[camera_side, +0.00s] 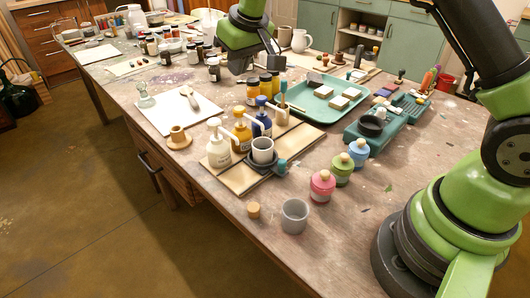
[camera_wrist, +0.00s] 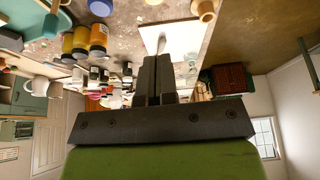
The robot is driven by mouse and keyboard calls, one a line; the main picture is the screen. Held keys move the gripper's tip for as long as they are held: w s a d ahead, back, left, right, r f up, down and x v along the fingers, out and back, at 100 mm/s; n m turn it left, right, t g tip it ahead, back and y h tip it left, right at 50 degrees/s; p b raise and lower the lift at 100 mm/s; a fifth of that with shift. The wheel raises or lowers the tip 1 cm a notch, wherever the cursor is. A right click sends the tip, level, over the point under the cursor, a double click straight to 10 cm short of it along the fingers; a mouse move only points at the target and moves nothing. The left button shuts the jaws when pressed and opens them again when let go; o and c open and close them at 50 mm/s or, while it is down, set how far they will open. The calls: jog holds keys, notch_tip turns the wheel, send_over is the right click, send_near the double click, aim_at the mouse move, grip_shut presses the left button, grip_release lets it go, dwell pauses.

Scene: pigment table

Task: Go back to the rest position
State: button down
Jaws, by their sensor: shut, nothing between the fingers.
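My gripper (camera_side: 243,66) hangs in the air above the back middle of the work table (camera_side: 330,225). In the wrist view its two dark fingers (camera_wrist: 156,68) are side by side and closed, with nothing held between them. In the side view the fingertips are hard to make out against the dark gripper body. Several amber and dark jars (camera_side: 265,86) stand on the table close to it in the picture. The wrist view is tilted, with the table at the top and the room below.
A white board (camera_side: 172,118) with a glass piece and a spatula lies to the left. Pump bottles (camera_side: 218,150) stand on a wooden board at the front. A teal tray (camera_side: 316,108) with pale blocks lies right. Pink, green and blue jars (camera_side: 322,186) stand near my base.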

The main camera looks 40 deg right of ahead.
jog(key=s+r+m+t+y, duration=0.1)
jog(key=s+r+m, duration=0.1)
jog(key=s+r, duration=1.05)
jog(key=s+a+f+m+t+y, duration=0.1)
jog(key=s+m, duration=0.1)
jog(key=s, duration=1.5)
jog(key=shift+s+f+t, duration=0.3)
jog(key=shift+s+f, duration=0.05)
jog(key=shift+f, duration=0.05)
